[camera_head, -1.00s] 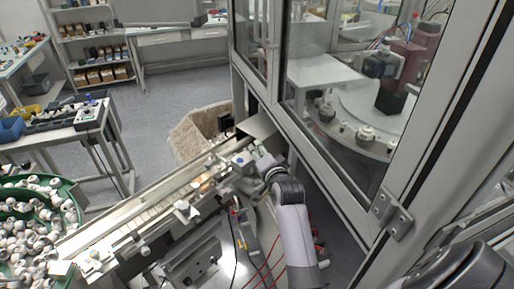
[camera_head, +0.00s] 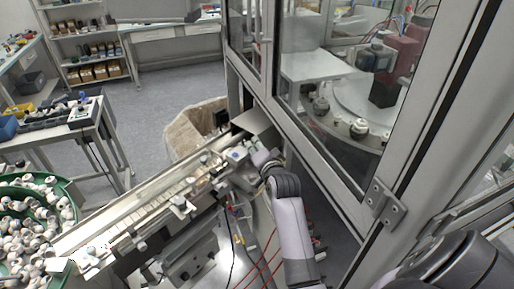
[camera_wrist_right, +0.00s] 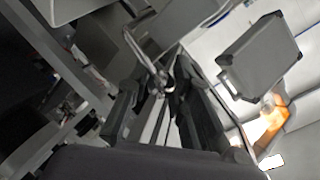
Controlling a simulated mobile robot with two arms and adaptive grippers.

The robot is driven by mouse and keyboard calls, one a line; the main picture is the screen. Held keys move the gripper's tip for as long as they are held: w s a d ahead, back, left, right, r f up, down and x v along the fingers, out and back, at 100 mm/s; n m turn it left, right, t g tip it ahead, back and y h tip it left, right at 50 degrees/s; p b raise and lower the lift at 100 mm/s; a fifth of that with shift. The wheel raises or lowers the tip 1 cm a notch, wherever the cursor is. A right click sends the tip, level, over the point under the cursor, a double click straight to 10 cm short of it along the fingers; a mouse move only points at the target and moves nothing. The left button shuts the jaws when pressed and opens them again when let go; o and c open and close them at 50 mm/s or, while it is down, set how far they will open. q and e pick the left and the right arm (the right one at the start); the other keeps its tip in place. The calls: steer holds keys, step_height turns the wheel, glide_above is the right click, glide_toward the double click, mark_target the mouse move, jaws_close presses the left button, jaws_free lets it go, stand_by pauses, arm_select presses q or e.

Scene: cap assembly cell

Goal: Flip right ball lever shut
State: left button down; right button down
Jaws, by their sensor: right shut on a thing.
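My right gripper (camera_head: 238,156) is at the upper end of the feed rail, with its wrist close beside the glass enclosure. In the right wrist view the two dark fingers (camera_wrist_right: 160,88) are closed around a small thin metal part, which looks like the ball lever (camera_wrist_right: 152,66). Its ball end is mostly hidden between the fingertips. How far the lever is tilted is hard to tell. In the head view the lever cannot be made out behind the gripper. My left gripper is not in view.
The feed rail (camera_head: 140,213) runs from the green bowl of white caps (camera_head: 70,226) up to the enclosure. The glass enclosure (camera_head: 350,165) stands close on the right. A beige bin (camera_head: 183,132) stands behind the rail.

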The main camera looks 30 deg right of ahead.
steer(key=shift+a+f, duration=0.15)
steer(key=a+n+t+b, duration=0.1)
steer(key=n+b, duration=0.1)
steer(key=a+n+t+h+b, duration=0.1)
steer(key=n+b, duration=0.1)
steer(key=shift+s+h+b, duration=0.3)
steer(key=c, duration=1.9)
jaws_free()
steer(key=o, duration=0.5)
steer(key=shift+a, duration=0.15)
